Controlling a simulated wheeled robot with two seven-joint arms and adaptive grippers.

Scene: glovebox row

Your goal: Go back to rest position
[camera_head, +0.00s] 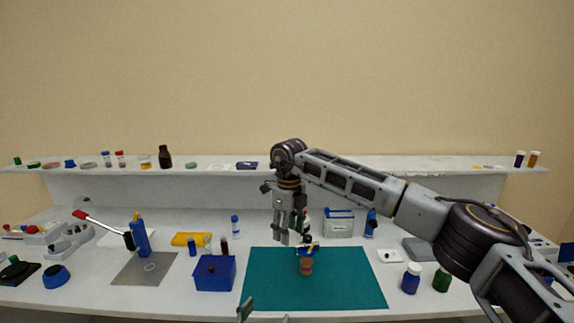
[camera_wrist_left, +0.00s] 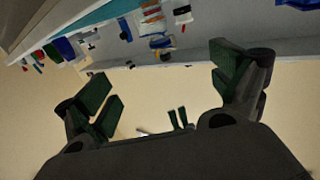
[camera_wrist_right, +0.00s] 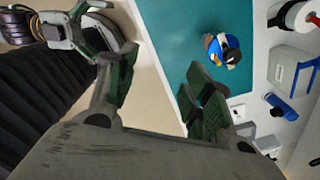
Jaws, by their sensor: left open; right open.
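My right arm reaches in from the right in the head view, with its right gripper (camera_head: 282,238) pointing down over the left part of the teal mat (camera_head: 345,290). It is open with nothing between its fingers; the right wrist view shows the spread green pads (camera_wrist_right: 162,92). My left gripper (camera_wrist_left: 163,90) is open and empty in the left wrist view. Only a fingertip shows at the head view's bottom edge (camera_head: 245,308).
Blue (camera_head: 411,278) and green (camera_head: 442,279) bottles stand to the right. A shelf (camera_head: 340,163) with small containers runs behind. The mat's front is mostly clear.

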